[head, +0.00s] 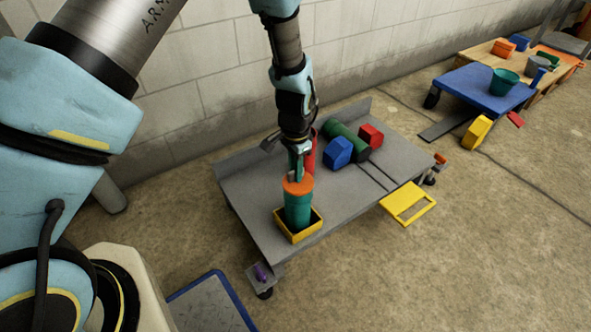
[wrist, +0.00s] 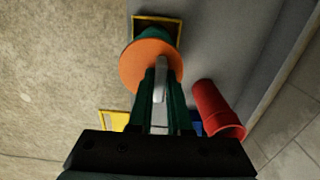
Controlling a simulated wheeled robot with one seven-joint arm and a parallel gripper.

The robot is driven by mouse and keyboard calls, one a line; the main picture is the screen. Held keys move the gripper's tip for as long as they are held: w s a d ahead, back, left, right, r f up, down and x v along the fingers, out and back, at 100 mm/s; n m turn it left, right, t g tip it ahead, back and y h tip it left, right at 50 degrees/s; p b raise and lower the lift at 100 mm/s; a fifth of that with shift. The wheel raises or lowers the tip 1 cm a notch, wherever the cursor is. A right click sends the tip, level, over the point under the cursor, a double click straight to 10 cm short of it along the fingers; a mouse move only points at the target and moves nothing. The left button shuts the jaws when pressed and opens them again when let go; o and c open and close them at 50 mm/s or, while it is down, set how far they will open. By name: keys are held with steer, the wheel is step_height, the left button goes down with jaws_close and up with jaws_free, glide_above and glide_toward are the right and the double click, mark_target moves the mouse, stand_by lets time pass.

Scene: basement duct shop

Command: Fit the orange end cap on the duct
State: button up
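The teal duct (head: 297,210) stands upright in a shallow yellow-rimmed tray (head: 299,237) at the near end of a grey cart. The orange end cap (head: 298,185) is at the duct's top, roughly in line with it; I cannot tell whether it is fully seated. In the wrist view the cap (wrist: 138,68) is a round disc with a pale upright tab, and it hides most of the duct (wrist: 158,33). My gripper (head: 297,172) points down at the cap. Its teal fingers (wrist: 160,80) sit on both sides of the tab and appear closed on it.
A blue block (head: 338,151), green cylinder (head: 345,136) and red block (head: 371,135) lie farther back. A yellow frame (head: 408,203) is at the cart's right edge.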

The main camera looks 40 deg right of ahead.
steer(key=shift+o, duration=0.6)
step_height(320, 180, up, 11)
steer(key=p, duration=0.9)
stand_by(0.4)
